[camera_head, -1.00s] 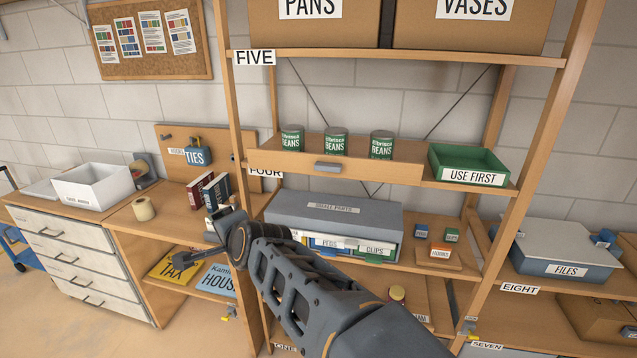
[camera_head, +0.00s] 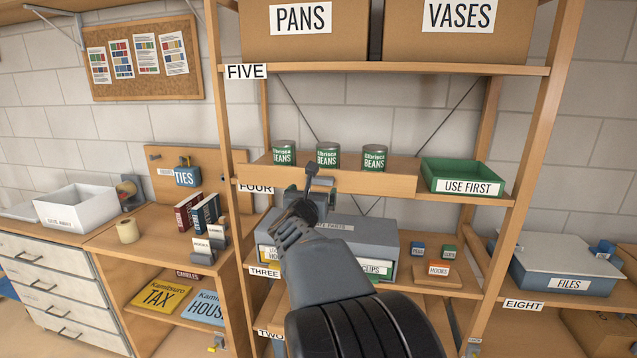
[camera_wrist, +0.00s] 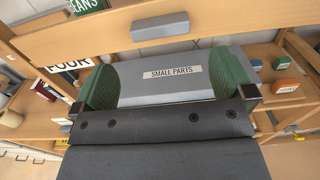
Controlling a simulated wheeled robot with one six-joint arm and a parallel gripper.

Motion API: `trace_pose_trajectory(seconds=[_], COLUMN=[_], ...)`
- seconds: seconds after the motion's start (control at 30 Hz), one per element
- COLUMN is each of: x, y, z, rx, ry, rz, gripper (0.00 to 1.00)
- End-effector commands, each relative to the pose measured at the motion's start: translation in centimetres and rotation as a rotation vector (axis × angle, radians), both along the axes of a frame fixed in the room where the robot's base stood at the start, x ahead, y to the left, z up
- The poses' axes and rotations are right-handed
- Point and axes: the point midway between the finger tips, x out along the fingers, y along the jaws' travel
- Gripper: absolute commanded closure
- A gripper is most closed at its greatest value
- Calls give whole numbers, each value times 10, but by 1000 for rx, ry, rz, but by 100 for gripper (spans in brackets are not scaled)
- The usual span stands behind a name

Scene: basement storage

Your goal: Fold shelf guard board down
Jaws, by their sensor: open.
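The shelf guard board (camera_head: 385,184) is a wooden board standing upright along the front of the shelf labelled FOUR, before several green bean cans (camera_head: 328,155). In the wrist view the board (camera_wrist: 85,38) crosses the top, with its grey handle (camera_wrist: 160,28) near the middle. My gripper (camera_head: 311,180) is raised in front of the board, covering part of it in the head view. Its green-padded fingers (camera_wrist: 168,85) are wide apart and empty. The handle lies above and beyond the fingertips in the wrist view, apart from them.
A grey SMALL PARTS box (camera_wrist: 165,74) sits on the shelf below, behind my fingers in the wrist view. A green USE FIRST tray (camera_head: 467,187) stands right of the board. A shelf post (camera_head: 235,175) is at its left. Boxes (camera_head: 305,30) fill the shelf above.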

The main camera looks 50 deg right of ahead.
Motion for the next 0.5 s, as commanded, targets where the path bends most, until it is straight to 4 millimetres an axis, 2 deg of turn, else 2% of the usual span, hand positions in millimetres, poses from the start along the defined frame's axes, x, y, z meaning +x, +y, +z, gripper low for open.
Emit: trace_pose_trajectory(seconds=[0.2,0.5], x=[22,38], y=[-34,-60], z=[1,1], rx=[1,0], ry=[3,2], rz=[1,2], gripper=[0,0])
